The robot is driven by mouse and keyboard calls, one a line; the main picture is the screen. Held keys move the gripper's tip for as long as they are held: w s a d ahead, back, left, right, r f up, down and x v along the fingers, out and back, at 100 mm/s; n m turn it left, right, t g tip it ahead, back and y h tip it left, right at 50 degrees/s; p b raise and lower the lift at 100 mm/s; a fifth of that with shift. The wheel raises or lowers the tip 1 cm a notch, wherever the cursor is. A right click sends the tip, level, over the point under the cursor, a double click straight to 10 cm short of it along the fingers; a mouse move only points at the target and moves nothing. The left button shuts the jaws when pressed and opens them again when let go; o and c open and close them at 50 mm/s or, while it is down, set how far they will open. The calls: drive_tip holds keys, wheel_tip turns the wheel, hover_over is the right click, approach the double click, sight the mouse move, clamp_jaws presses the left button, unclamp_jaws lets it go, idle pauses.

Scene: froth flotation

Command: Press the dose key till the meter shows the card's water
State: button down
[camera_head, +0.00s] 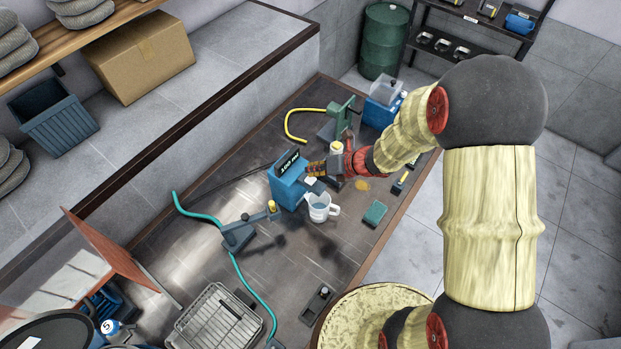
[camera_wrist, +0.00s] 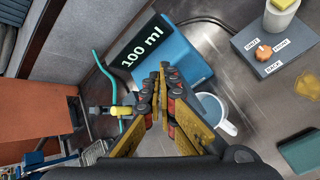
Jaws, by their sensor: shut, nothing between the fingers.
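The blue meter box (camera_head: 287,188) stands on the dark bench, its black display (camera_head: 289,161) lit. In the wrist view the display (camera_wrist: 141,42) reads 100 ml above the blue body (camera_wrist: 185,50). My gripper (camera_head: 308,170) is at the meter; in the wrist view its fingertips (camera_wrist: 162,74) are shut together over the blue body. I cannot tell whether they touch it. The dose key is not distinguishable, perhaps hidden by the fingers. A white mug (camera_head: 320,208) with bluish liquid stands by the meter; it also shows in the wrist view (camera_wrist: 212,108). I cannot make out the card.
A grey box with an orange knob (camera_wrist: 264,52) stands right of the meter. A green sponge-like block (camera_head: 375,213), a green stand (camera_head: 340,117), a teal hose (camera_head: 243,276) and a wire rack (camera_head: 217,322) share the bench. Bare bench shows at left.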

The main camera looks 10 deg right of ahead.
sight(313, 178)
drive_tip(key=shift+f, duration=0.15)
drive_tip(key=shift+f+b, duration=0.25)
drive_tip(key=shift+b, duration=0.1)
drive_tip(key=shift+f+b, duration=0.5)
drive_tip(key=shift+f, duration=0.1)
idle(0.7)
drive_tip(key=shift+r, duration=0.1)
drive_tip(key=shift+r+p, duration=0.85)
drive_tip(key=shift+r, duration=0.1)
wheel_tip(313, 178, up, 5)
drive_tip(key=p, duration=0.4)
drive_tip(key=shift+f, duration=0.1)
idle(0.9)
